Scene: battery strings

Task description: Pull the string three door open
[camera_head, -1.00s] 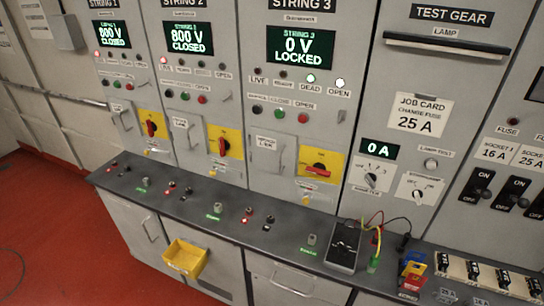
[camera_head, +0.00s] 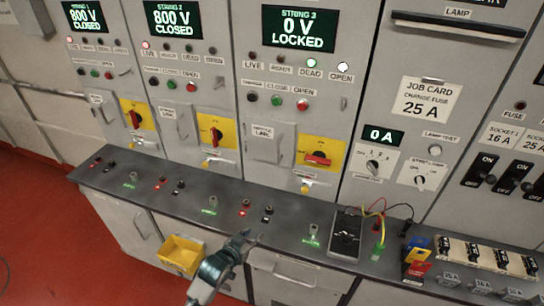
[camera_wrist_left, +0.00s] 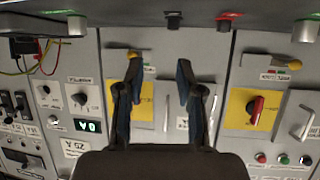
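The string three door (camera_head: 262,146) is a small grey panel door marked as a link, left of a yellow plate (camera_head: 321,147) with a red switch handle lying level. It looks shut. Its upright handle (camera_head: 281,148) is at its right side. The string 3 display (camera_head: 300,28) reads 0 V LOCKED. My left gripper (camera_head: 248,238) is low, in front of the counter edge, below the door and apart from it. In the left wrist view, which is upside down, my left gripper (camera_wrist_left: 160,72) is open and empty, with the string 3 panel beyond its fingers. My right gripper is not in view.
A yellow bin (camera_head: 180,255) hangs at the front. String 1 and string 2 displays read 800 V CLOSED.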

